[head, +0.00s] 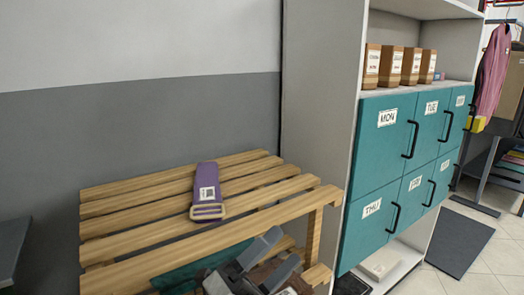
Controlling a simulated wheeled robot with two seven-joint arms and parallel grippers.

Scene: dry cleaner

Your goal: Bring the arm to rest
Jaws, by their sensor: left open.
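My left gripper (272,256) is at the bottom middle of the head view, in front of the near edge of the slatted wooden bench (130,243). Its two dark grey fingers are apart, and I see nothing held between them. My right gripper does not show.
A cabinet with teal labelled drawers (386,135) and black handles stands at right. Wooden boxes (391,66) sit on its shelf. Teal cloth (190,276) shows low by my gripper. A dark mat (459,240) lies on the floor at right.

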